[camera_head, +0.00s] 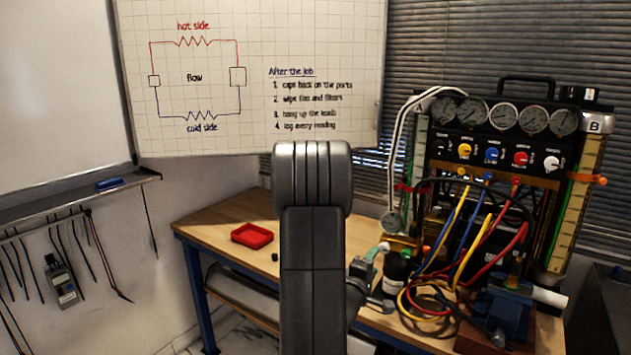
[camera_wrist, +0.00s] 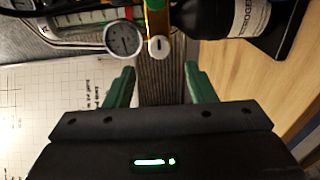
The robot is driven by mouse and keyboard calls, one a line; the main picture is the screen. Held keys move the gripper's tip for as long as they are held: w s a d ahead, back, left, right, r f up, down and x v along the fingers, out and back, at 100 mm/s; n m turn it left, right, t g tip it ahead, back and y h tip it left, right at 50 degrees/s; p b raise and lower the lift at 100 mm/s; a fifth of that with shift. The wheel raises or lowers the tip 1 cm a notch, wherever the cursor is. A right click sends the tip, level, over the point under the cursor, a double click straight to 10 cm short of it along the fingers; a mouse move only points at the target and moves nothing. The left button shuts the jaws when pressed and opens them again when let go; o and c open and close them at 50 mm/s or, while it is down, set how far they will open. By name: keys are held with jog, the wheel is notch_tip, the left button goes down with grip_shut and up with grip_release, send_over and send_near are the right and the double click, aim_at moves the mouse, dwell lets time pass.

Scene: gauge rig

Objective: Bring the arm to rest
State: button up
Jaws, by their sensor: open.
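My gripper (camera_wrist: 160,84) shows in the wrist view with its two green fingers spread apart and nothing between them. In the head view part of its green end (camera_head: 366,268) shows just right of my dark arm, above the workbench (camera_head: 205,222); the arm hides the rest. The gripper is close to the left side of the gauge rig (camera_head: 500,140). In the wrist view a small round gauge (camera_wrist: 123,38) and a pale knob or cap (camera_wrist: 158,46) lie beyond the fingertips, apart from them as far as I can tell.
A dark bottle (camera_wrist: 222,18) stands near the fingers in the wrist view. Coiled yellow, blue and red hoses (camera_head: 468,240) and a blue vise (camera_head: 508,312) crowd the bench's right side.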

aim_at(383, 248)
jog(key=v, duration=0.7)
jog(key=p+x, duration=0.2)
jog(key=x, duration=1.2)
jog(key=shift+w+d, duration=0.15)
jog(key=shift+d, duration=0.05)
jog(key=shift+f+m, duration=0.15)
jog(key=shift+m, duration=0.15)
jog(key=shift+a+m+b, duration=0.1)
jog(key=shift+m+b, duration=0.25)
jog(key=shift+m, duration=0.55)
jog(key=m, duration=0.4)
jog(key=shift+r+m, duration=0.2)
jog(key=shift+m, duration=0.2)
jog(key=m+p, duration=0.1)
jog(key=m, duration=0.2)
jog(key=shift+r+m, duration=0.1)
jog(key=shift+m, duration=0.2)
jog(key=m+p, duration=0.1)
jog(key=m, duration=0.2)
jog(key=shift+s+a, duration=0.1)
jog(key=shift+s, duration=0.3)
jog(key=shift+b+v, duration=0.4)
jog(key=shift+v, duration=1.45)
